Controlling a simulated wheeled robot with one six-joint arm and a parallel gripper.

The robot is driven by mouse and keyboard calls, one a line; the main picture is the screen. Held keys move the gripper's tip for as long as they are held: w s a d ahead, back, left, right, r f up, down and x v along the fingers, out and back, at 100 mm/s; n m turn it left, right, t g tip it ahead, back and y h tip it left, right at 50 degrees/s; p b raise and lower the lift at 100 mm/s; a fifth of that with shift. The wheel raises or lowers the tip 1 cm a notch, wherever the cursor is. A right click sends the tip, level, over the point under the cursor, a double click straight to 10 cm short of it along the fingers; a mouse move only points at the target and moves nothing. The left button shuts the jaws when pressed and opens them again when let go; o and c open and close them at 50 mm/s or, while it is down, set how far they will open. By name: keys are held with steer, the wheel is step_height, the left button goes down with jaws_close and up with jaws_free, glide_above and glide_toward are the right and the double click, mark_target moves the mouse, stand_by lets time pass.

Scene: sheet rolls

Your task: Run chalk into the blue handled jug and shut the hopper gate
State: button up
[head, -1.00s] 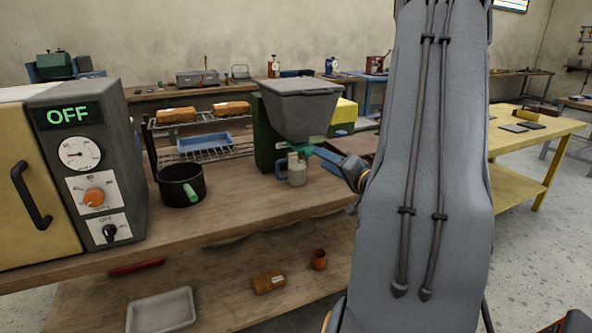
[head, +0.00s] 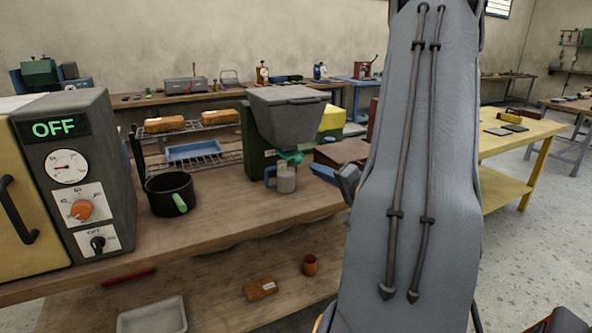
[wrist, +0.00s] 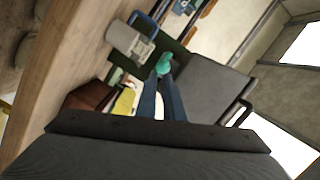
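The grey hopper (head: 290,118) stands on a green machine body on the bench, with a teal gate part (head: 290,157) under it. The jug (head: 286,179), with its blue handle at left, stands upright below the gate. It looks pale grey inside; the chalk level is unclear. In the wrist view the jug (wrist: 128,40) is upper left and the teal gate part (wrist: 164,64) lies just beyond my fingertips. My gripper (wrist: 160,82) has two blue fingers with a narrow gap and nothing held between them. In the head view my gripper (head: 318,168) is just right of the gate, apart from it.
A dark pot (head: 170,196) with a green handle and an oven-like box (head: 75,180) reading OFF stand left on the bench. A wire rack (head: 215,153) with a blue tray is behind. A brown box (head: 345,153) sits right of the hopper. The bench front is clear.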

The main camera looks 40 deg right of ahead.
steer(key=s+m+p, duration=0.1)
steer(key=s, duration=0.2)
steer(key=s+m+p, duration=0.1)
steer(key=s+m, duration=0.1)
steer(key=s, duration=0.1)
steer(key=s+r+m+g+p, duration=0.1)
steer(key=s+m, duration=0.1)
steer(key=shift+s+a+p, duration=0.3)
steer(key=shift+s, duration=0.1)
jaws_close()
steer(key=p, duration=0.2)
glide_toward(292, 155)
steer(key=shift+w+f, duration=0.7)
steer(key=shift+f, duration=0.25)
steer(key=shift+w, duration=0.1)
steer(key=shift+w+d+r+p, duration=0.15)
steer(key=shift+w+p, duration=0.1)
steer(key=shift+w, duration=0.2)
steer(key=shift+w+d+f+p, duration=0.1)
steer(key=shift+w+d+p, duration=0.1)
steer(key=shift+w, duration=0.25)
steer(key=shift+s, duration=0.1)
